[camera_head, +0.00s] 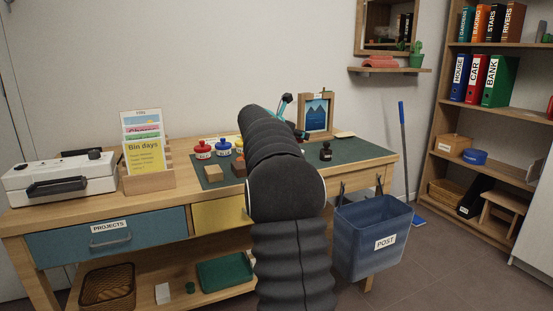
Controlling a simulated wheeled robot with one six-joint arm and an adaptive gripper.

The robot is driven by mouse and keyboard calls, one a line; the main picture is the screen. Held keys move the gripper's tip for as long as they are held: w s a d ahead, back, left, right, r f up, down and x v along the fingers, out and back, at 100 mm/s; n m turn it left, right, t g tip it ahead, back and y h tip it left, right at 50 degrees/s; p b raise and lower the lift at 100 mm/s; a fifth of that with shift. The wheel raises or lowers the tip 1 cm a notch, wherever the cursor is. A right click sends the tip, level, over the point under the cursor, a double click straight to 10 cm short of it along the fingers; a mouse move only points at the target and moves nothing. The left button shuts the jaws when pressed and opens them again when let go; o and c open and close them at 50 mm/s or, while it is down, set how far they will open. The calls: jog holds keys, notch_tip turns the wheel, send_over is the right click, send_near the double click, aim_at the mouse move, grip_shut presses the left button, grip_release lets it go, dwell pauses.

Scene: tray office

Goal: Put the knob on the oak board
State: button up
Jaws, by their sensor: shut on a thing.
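My gripper (293,119) is mostly hidden behind my own dark arm, over the back middle of the desk. I cannot make out a knob anywhere in view. A light wooden block (213,173) sits at the mat's left end, beside a darker block (238,168).
A framed picture (318,113) stands behind. A blue POST bin (372,238) hangs at the front right. The mat's right end is clear.

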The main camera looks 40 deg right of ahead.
jog(key=w+a+f, duration=0.1)
jog(key=w, duration=0.1)
jog(key=w+a+f, duration=0.3)
jog(key=shift+w+f, duration=0.1)
jog(key=shift+w, duration=0.25)
jog(key=shift+f+b, duration=0.55)
jog(key=shift+f, duration=1.4)
jog(key=shift+f, duration=0.15)
jog(key=o, duration=0.9)
jog(key=shift+c, duration=0.2)
